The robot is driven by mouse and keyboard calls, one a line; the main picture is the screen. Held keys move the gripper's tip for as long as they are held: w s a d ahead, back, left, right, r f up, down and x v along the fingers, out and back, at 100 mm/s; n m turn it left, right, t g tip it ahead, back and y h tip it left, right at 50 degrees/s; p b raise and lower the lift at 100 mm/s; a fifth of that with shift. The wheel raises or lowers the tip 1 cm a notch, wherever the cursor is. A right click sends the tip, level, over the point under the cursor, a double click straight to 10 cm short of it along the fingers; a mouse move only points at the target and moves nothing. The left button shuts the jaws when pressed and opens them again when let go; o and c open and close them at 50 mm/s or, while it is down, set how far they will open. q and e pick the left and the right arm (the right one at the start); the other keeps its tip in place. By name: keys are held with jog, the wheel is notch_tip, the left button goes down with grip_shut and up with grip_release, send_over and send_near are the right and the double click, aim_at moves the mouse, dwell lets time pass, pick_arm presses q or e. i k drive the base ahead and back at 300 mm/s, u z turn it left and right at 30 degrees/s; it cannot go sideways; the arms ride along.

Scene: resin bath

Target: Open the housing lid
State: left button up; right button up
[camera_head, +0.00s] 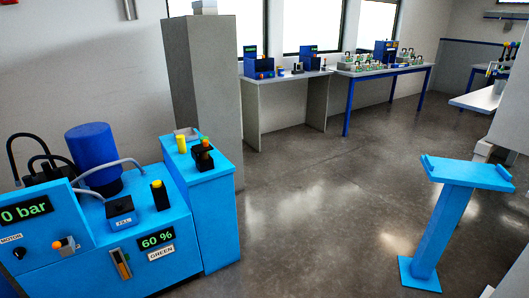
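No part can be surely identified as the housing lid. Neither of my grippers is in view.
A blue pedestal stand (446,215) with an empty top is at the right. A tall grey cabinet (205,80) stands behind the machine. Benches with equipment (385,68) line the back wall. The grey floor (320,210) between machine and stand is clear.

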aim_at(204, 147)
jog(key=z, duration=1.15)
jog(key=i, duration=1.5)
jog(key=u, duration=0.55)
jog(key=i, duration=0.9)
jog(key=u, duration=0.75)
